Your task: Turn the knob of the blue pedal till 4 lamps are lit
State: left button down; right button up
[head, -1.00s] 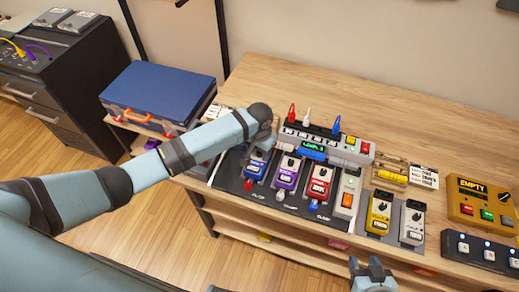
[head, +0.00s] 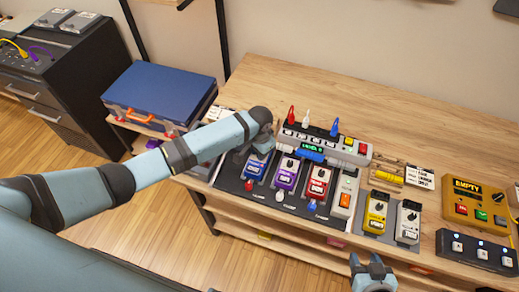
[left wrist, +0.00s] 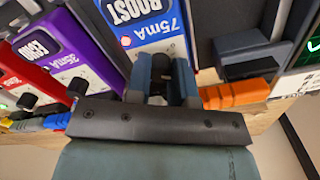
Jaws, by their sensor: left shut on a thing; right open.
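The blue pedal (head: 255,167) stands at the left end of the row on the black pedalboard (head: 230,179). In the left wrist view the blue pedal (left wrist: 150,25) shows the words BOOST and 75mA. My left gripper (head: 263,143) is at the pedal's far end. In the left wrist view its fingers (left wrist: 161,72) are shut on a dark knob beside the blue face; the fingers hide most of the knob. Which lamps on the blue pedal are lit I cannot tell. My right gripper (head: 373,264) is open and empty at the bottom of the head view, off the table's front edge.
A purple pedal (head: 286,173) and a red pedal (head: 318,183) stand to the right of the blue one. A grey unit with a green display (head: 312,148) stands behind them. An orange plug (left wrist: 235,94) lies close beside my left fingers.

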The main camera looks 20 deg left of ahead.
pick_arm(q)
jog(key=c, duration=1)
grip_release()
